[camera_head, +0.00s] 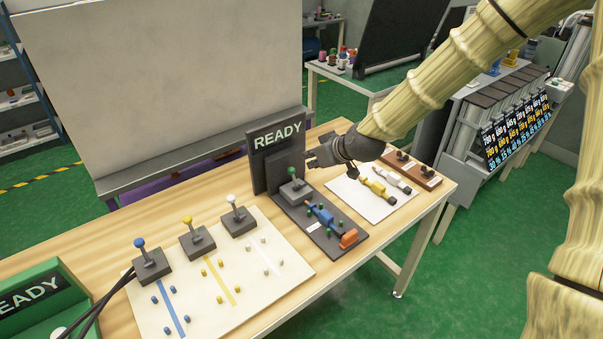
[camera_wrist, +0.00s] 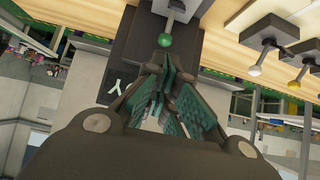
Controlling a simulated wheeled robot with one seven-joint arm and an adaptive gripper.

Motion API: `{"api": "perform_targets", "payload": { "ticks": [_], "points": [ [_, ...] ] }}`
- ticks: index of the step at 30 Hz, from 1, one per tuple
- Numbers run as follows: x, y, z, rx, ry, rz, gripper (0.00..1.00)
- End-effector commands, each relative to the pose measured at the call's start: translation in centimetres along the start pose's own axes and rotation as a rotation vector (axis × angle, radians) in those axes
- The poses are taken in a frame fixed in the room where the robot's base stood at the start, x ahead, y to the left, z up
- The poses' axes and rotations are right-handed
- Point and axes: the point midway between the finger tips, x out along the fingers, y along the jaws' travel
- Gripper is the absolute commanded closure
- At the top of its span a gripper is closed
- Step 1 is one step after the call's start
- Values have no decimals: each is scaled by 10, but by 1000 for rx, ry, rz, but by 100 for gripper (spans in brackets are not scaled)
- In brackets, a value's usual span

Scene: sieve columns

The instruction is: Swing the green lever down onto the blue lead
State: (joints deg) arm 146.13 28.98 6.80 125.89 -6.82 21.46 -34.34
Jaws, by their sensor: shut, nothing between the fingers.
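The green lever (camera_head: 292,172) has a green ball knob on a short stem and stands up from a grey block on a dark board. It shows in the wrist view as a green ball (camera_wrist: 165,40) on a grey stem, just beyond my fingertips. The blue lead (camera_head: 325,214) lies on the same dark board, in front and to the right of the lever, with an orange piece (camera_head: 349,238) at its near end. My gripper (camera_head: 312,160) is shut and empty, a little above and right of the knob; it also shows in the wrist view (camera_wrist: 160,72). They look apart.
A dark READY panel (camera_head: 277,140) stands behind the lever. A cream board (camera_head: 290,283) with blue, yellow and white levers lies to the left. A white sheet (camera_head: 351,197) with yellow and white leads lies to the right. A green READY box (camera_head: 50,285) stands at the lower left.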

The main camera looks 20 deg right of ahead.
Motion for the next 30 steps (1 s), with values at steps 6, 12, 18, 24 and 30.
{"api": "perform_targets", "payload": {
  "ticks": [6, 12, 18, 24, 30],
  "points": [
    [1, -1, 0, 0, -1, -1, 100],
    [9, 0, 1, 1, -3, 1, 100],
    [27, 0, 1, 2, -2, 0, 100],
    [47, 0, 1, 2, -3, 0, 100],
    [68, 0, 1, 2, -3, 1, 100]
  ]
}}
